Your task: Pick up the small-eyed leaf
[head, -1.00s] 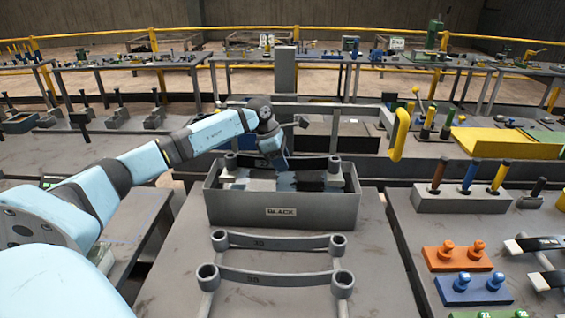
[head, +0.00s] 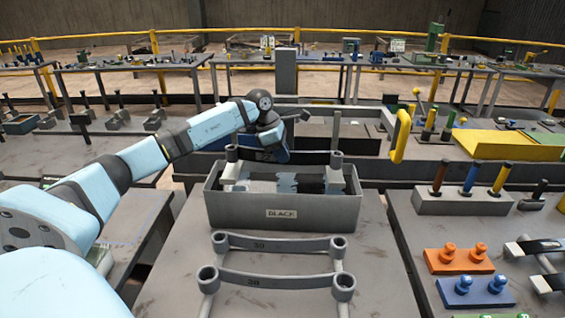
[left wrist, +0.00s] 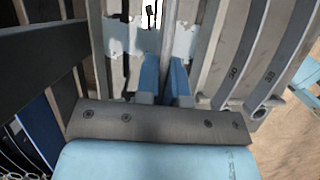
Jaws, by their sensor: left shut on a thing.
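My left gripper (head: 278,157) is shut on a dark curved leaf (head: 312,157) with an eye at each end, at the mid-length of the leaf. The leaf is above the grey box (head: 290,213) labelled BLACK, level across it, and the gripper hides its middle. Its eyes look smaller than those of the two grey leaves in front. My right gripper is not in view.
Two grey leaves, the rear one (head: 275,243) and the front one (head: 275,282), stand on the table before the box. A yellow handle (head: 401,135) rises behind right. Orange (head: 458,260) and blue (head: 474,291) blocks with knobs are on the right table.

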